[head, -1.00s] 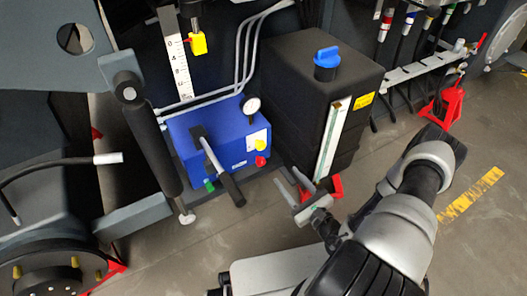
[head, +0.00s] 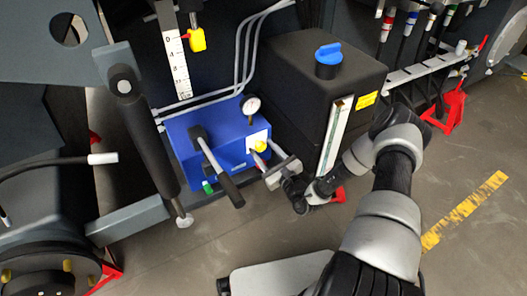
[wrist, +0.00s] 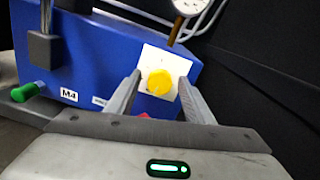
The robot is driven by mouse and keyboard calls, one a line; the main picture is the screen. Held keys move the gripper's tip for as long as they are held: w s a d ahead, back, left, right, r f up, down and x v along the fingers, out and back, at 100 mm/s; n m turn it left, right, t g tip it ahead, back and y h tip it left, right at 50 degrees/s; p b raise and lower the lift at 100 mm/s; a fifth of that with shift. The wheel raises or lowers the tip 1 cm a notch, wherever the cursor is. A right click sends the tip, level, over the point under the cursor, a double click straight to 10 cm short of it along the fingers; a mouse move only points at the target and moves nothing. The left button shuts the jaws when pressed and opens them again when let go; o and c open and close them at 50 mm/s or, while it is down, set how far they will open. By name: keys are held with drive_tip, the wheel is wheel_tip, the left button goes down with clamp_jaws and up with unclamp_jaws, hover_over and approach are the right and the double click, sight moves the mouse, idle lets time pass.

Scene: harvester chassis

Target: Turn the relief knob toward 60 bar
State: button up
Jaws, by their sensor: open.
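The yellow knob (head: 261,146), which I take to be the relief knob, sits on a white plate on the front of the blue hydraulic unit (head: 222,158). In the wrist view the yellow knob (wrist: 159,83) shows between my two fingers, with the white plate (wrist: 178,63) behind it. My gripper (head: 262,158) is open and points at the plate. Whether the fingers touch the knob I cannot tell. A red knob (wrist: 144,115) is mostly hidden below the yellow one, behind the gripper body. Any scale marks on the plate are too small to read.
A pressure gauge (head: 251,105) stands above the plate. A black-handled lever (head: 222,177) is left of the gripper, and a green fitting (wrist: 27,92) is farther left. The black tank (head: 300,95) stands close on the right. Open floor lies in front.

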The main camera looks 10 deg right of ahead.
drive_tip(key=shift+c, duration=0.5)
drive_tip(key=c, duration=0.9)
drive_tip(key=shift+c, duration=0.2)
drive_tip(key=shift+m, duration=0.4)
drive_tip(key=m+p, duration=0.1)
drive_tip(key=m, duration=0.2)
drive_tip(key=shift+m+p, duration=0.3)
drive_tip(key=shift+p, duration=0.05)
drive_tip(key=m+p, duration=0.1)
drive_tip(key=m, duration=0.3)
drive_tip(key=shift+m, duration=0.3)
drive_tip(key=m, duration=0.4)
drive_tip(key=shift+f+m+p, duration=0.1)
drive_tip(key=shift+m+p, duration=0.2)
drive_tip(key=shift+p, duration=0.1)
drive_tip(key=shift+m+h, duration=0.3)
drive_tip(key=shift+m, duration=2)
